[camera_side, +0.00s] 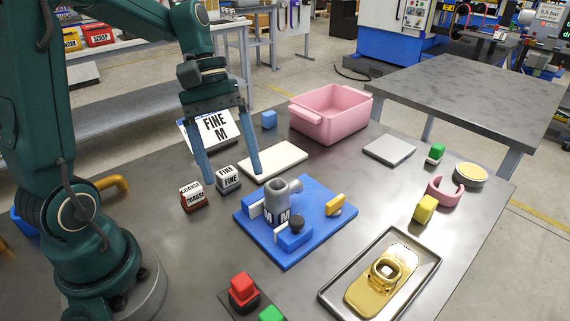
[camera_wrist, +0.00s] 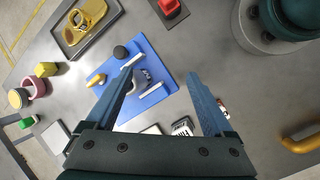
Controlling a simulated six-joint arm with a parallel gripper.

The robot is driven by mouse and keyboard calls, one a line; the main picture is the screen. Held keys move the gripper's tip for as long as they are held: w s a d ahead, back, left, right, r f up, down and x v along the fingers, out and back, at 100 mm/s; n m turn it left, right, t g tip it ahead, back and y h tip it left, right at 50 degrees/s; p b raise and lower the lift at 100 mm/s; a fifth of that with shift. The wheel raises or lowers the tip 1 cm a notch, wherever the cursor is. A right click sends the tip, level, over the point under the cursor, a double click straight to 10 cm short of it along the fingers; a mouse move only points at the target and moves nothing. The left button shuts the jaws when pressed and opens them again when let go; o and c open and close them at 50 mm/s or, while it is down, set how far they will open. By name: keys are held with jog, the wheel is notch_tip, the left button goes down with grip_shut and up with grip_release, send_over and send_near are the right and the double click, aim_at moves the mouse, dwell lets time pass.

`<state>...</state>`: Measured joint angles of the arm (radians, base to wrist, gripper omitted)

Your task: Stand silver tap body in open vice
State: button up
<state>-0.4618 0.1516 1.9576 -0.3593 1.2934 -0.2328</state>
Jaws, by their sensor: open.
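The silver tap body (camera_side: 279,198) stands upright on the blue vice (camera_side: 318,192), between its two pale jaws, with a short side outlet. Dark letters show low on it. In the wrist view the tap body (camera_wrist: 139,84) sits between the white jaws of the vice (camera_wrist: 160,62); whether the jaws touch it I cannot tell. The vice has a black knob (camera_side: 297,222) and a yellow lever (camera_side: 335,204). My gripper (camera_side: 232,178) is open and empty, above and left of the tap body; it also shows in the wrist view (camera_wrist: 161,73).
COARSE (camera_side: 192,197) and FINE (camera_side: 228,179) blocks lie left of the vice. A FINE M sign (camera_side: 214,126), white plate (camera_side: 273,162) and pink bin (camera_side: 325,125) are behind. A tray (camera_side: 425,265) with a gold part and a red button (camera_side: 242,287) are in front.

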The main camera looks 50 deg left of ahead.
jog(key=s+d+r+m+t+y, duration=0.2)
jog(key=s+m+t, duration=0.4)
jog(key=m, duration=0.3)
jog(key=d+y, duration=0.1)
jog(key=y, duration=0.1)
jog(key=shift+s+r+m+y, duration=0.2)
jog(key=shift+s+m+y, duration=0.1)
jog(key=shift+y, duration=0.1)
